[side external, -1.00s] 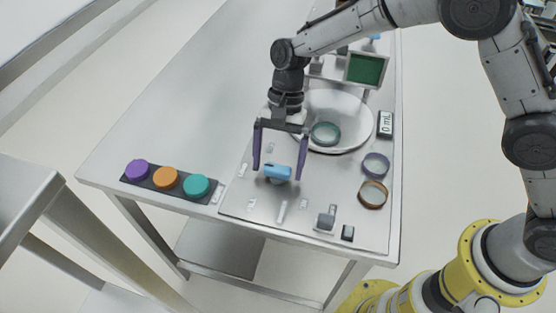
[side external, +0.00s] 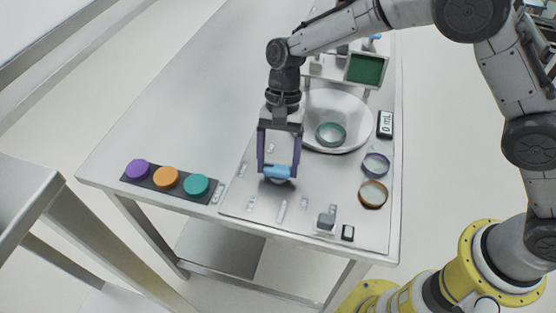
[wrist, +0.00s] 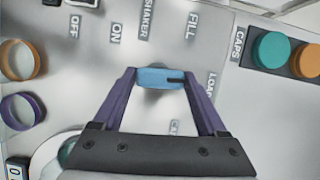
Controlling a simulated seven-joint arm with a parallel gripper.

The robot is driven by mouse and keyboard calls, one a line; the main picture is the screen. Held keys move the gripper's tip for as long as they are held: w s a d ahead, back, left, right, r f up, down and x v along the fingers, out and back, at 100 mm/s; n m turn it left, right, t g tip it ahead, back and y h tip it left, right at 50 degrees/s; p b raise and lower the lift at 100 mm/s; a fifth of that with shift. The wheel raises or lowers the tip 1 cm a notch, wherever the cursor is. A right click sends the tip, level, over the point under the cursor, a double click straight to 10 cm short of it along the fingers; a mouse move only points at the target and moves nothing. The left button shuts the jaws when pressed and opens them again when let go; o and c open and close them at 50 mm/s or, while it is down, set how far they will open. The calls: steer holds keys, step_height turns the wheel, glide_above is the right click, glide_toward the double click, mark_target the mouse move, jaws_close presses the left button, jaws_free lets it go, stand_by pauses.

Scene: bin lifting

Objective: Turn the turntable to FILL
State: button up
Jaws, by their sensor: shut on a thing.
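A blue knob (side external: 279,172) stands on the metal panel, with the labels FILL (wrist: 193,25), LOAD (wrist: 211,84) and a partly hidden one starting "CA" (wrist: 174,127) around it. In the wrist view, the knob (wrist: 155,78) has a dark mark on its right end, pointing towards LOAD. My gripper (side external: 279,171) has its two purple fingers shut on the knob's ends; it also shows in the wrist view (wrist: 160,78). The round pale turntable (side external: 350,112) lies behind the gripper and carries a teal-rimmed vessel (side external: 331,133).
A purple-rimmed ring (side external: 376,164) and an orange-rimmed ring (side external: 373,193) lie on the right of the panel. A 0 mL display (side external: 385,124) and a green screen (side external: 366,69) stand near the turntable. Purple, orange and teal caps (side external: 196,186) sit at the left.

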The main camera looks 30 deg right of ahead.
steer(key=n+h, duration=0.1)
steer(key=n, duration=0.2)
steer(key=n+h, duration=0.1)
steer(key=n, duration=0.2)
steer(key=shift+a+g, duration=0.2)
steer(key=shift+g, duration=0.2)
steer(key=n+h, duration=0.1)
steer(key=n, duration=0.2)
steer(key=n+h, duration=0.1)
steer(key=n, duration=0.2)
steer(key=shift+a+r+h, duration=0.1)
steer(key=shift+h, duration=0.2)
steer(key=o, duration=1.3)
steer(key=v, duration=1.2)
steer(key=shift+s, duration=0.15)
